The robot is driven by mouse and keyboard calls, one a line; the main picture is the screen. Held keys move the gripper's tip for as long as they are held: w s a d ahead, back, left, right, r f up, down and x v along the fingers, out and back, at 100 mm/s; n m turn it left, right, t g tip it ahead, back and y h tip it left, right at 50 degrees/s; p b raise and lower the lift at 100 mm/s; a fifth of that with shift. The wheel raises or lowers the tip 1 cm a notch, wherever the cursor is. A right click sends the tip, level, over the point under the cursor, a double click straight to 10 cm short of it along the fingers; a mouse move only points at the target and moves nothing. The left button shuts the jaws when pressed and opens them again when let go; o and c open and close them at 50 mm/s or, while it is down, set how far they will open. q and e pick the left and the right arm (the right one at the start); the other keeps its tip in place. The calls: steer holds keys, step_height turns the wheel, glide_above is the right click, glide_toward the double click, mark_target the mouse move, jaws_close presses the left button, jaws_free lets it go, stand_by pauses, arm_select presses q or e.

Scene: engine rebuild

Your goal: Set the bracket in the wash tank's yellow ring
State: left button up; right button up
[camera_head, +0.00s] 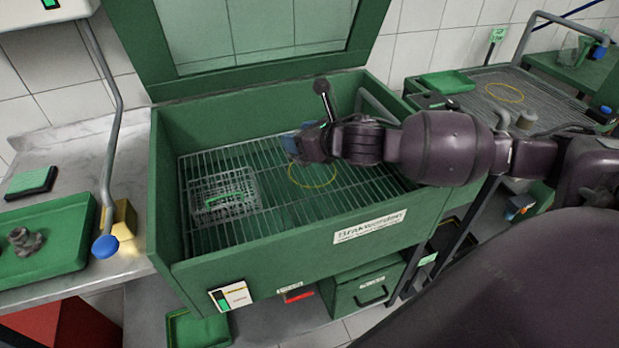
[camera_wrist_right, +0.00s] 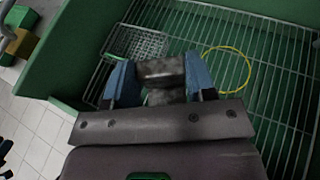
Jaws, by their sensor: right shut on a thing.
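My right gripper (camera_head: 293,146) is over the wash tank (camera_head: 240,262), above its wire rack. In the right wrist view its blue fingers (camera_wrist_right: 160,85) are shut on a dark grey metal bracket (camera_wrist_right: 160,70). In the head view the gripper mostly hides the bracket. The yellow ring (camera_head: 315,188) lies flat on the rack, just below the gripper in the head view. In the right wrist view the ring (camera_wrist_right: 250,70) is to the right of the bracket and apart from it. My left gripper is not in view.
A wire basket (camera_head: 222,207) stands on the rack left of the ring. The tank's green walls and raised lid (camera_head: 375,40) surround the rack. A dark round-headed stem (camera_head: 322,87) stands near the gripper. A green tray (camera_head: 60,245) with a metal part (camera_head: 25,241) is at left.

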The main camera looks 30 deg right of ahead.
steer(key=w+d+f+n+g+y+b, duration=0.2)
steer(key=w+d+f+n+y+b, duration=0.15)
steer(key=w+d+b, duration=1.05)
step_height(320, 180, down, 14)
steer(key=a+b, duration=0.1)
steer(key=b, duration=0.2)
steer(key=shift+w+a+r+y, duration=0.15)
steer(key=shift+w+a+y, duration=0.1)
steer(key=shift+y, duration=0.1)
steer(key=shift+f, duration=0.4)
step_height(320, 180, down, 3)
steer(key=shift+f+b, duration=0.2)
steer(key=shift+b, duration=0.3)
steer(key=shift+f, duration=0.35)
steer(key=shift+r+t, duration=0.1)
steer(key=shift+t, duration=0.2)
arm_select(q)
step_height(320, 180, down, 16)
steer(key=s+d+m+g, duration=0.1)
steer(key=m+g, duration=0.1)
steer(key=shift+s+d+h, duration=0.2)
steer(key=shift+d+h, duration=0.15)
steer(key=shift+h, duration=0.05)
